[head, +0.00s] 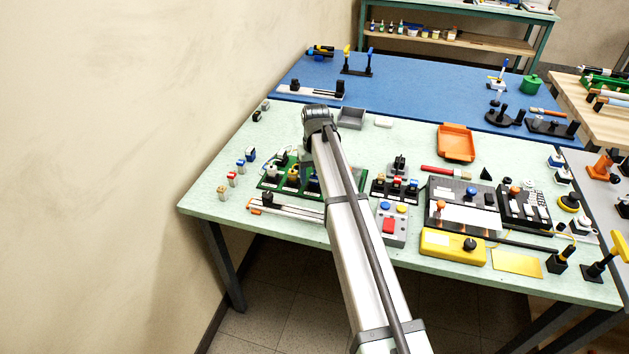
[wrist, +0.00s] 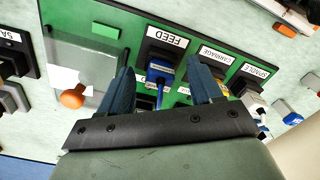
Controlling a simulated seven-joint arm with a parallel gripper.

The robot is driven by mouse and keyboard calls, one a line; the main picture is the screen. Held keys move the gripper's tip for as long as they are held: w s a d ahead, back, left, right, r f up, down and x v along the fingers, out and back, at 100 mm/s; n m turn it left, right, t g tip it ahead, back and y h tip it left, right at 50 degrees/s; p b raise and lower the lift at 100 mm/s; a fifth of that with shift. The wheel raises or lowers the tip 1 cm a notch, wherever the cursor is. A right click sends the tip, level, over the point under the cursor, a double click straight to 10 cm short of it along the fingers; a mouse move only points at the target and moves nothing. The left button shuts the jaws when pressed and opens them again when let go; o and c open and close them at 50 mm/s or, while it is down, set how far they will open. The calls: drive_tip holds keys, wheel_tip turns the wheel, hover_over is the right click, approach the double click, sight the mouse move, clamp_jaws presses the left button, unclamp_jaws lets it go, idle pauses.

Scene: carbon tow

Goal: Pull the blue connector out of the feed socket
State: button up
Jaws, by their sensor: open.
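Whether the fingertips are at the connector's depth I cannot tell. My gripper is hidden there behind the arm.
In the head view, a block with several connectors (head: 396,186) stands right of my arm.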

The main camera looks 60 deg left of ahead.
drive_tip(key=c, duration=1.1)
drive_tip(key=shift+r, duration=0.1)
drive_tip(key=shift+r, duration=6.45)
clamp_jaws()
